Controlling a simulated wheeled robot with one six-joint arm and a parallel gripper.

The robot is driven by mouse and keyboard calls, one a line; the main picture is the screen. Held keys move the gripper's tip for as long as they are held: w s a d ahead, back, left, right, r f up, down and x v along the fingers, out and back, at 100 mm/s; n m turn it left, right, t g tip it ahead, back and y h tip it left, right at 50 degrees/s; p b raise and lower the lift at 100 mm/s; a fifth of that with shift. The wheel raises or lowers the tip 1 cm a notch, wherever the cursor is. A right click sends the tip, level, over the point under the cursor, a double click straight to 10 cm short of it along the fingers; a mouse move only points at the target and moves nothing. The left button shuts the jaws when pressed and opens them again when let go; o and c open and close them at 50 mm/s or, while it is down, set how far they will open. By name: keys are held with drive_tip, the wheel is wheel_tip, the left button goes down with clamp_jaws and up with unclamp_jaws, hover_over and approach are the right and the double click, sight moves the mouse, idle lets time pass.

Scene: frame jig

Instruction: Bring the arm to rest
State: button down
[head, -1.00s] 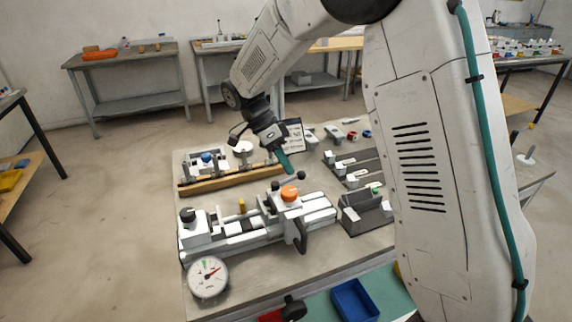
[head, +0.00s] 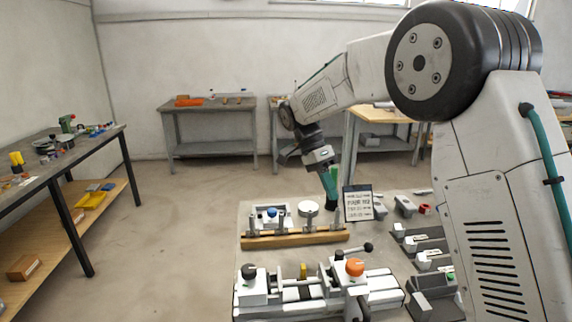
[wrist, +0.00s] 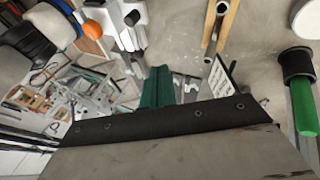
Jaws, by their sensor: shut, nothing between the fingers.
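My gripper (head: 329,190) hangs from the end of my bent arm, above the back part of the jig bench (head: 385,262) in the head view. Its teal fingers point down and are together with nothing between them. They also show closed in the wrist view (wrist: 157,88). The fingers are close to the small printed sign (head: 358,203) in the picture; I cannot tell the exact gap.
The clamp fixture with an orange knob (head: 355,267) stands in front, and a wooden rail (head: 294,239) lies behind it. A green rod in a black collar (wrist: 303,107) is at the wrist view's right. Open floor (head: 180,240) lies left of the bench.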

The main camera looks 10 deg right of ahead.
drive_tip(key=s+d+r+n+t+y, duration=0.1)
drive_tip(key=s+n, duration=0.4)
drive_tip(key=s, duration=0.7)
drive_tip(key=s+d+r+n+t+y, duration=0.1)
drive_tip(key=s+d+n+t, duration=0.2)
drive_tip(key=s, duration=0.9)
drive_tip(key=s+d+r+n+t+y, duration=0.1)
drive_tip(key=s+d+n, duration=0.4)
drive_tip(key=s, duration=0.7)
drive_tip(key=n+t+y, duration=0.1)
drive_tip(key=n, duration=0.1)
drive_tip(key=shift+n, duration=0.4)
drive_tip(key=shift+r, duration=0.1)
